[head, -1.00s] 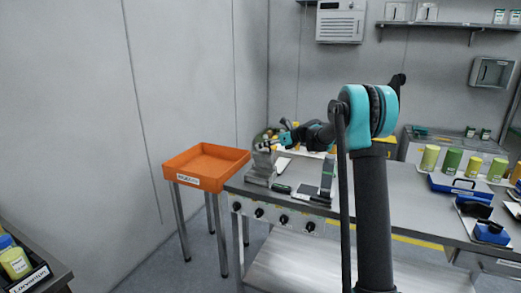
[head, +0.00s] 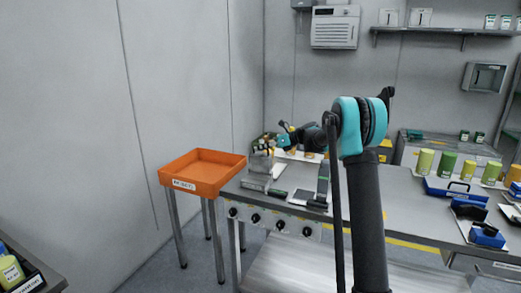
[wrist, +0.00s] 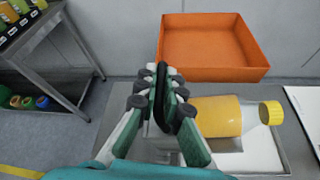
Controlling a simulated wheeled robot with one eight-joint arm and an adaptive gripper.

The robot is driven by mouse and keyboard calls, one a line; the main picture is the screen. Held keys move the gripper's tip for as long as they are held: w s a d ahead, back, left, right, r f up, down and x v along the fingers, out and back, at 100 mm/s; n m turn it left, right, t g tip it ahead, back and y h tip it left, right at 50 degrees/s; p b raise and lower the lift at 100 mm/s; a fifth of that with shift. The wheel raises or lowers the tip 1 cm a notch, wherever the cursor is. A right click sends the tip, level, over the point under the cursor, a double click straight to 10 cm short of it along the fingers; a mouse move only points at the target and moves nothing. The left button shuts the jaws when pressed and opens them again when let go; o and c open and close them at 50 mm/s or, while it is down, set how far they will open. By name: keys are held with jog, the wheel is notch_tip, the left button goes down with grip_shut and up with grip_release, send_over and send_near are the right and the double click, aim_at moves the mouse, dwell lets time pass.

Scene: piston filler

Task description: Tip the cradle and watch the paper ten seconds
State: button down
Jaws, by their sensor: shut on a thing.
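A bottle of yellow-orange liquid with a yellow cap (wrist: 225,117) lies on its side in the wrist view, its cap to the right. White paper (wrist: 248,156) lies below it on the bench. The grey cradle (head: 259,165) stands at the bench's left end in the head view; its upper part is small and unclear there. My gripper (wrist: 168,78) is at the bottle's left end, its fingers close together. It is shut on what seems to be a part of the cradle, mostly hidden between the fingers. My gripper also shows above the cradle in the head view (head: 284,138).
An orange tray (head: 203,174) on a stand is just left of the bench; it is also behind my gripper in the wrist view (wrist: 212,75). A dark stand (head: 321,188) is right of the cradle. Green and yellow containers (head: 447,163) and blue items (head: 455,190) fill the bench's right.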

jog(key=c, duration=1.9)
grip_release()
jog(key=v, duration=1.2)
jog(key=s+d+f+n+h, duration=0.4)
jog(key=s+f+n, duration=0.4)
jog(key=s, duration=0.8)
jog(key=s+d+f+n+h, duration=0.4)
jog(key=s+f+n, duration=0.4)
jog(key=s, duration=0.7)
jog(key=s+d+f+n+t+h, duration=0.1)
jog(key=s+d+f+n+h, duration=0.4)
jog(key=s, duration=1.1)
jog(key=shift+s+d+f+n, duration=0.15)
jog(key=shift+d+f+n, duration=0.2)
jog(key=shift+f+n, duration=0.45)
jog(key=shift+s+d+f+n, duration=0.2)
jog(key=shift+d+f+n, duration=0.15)
jog(key=shift+f+n, duration=0.4)
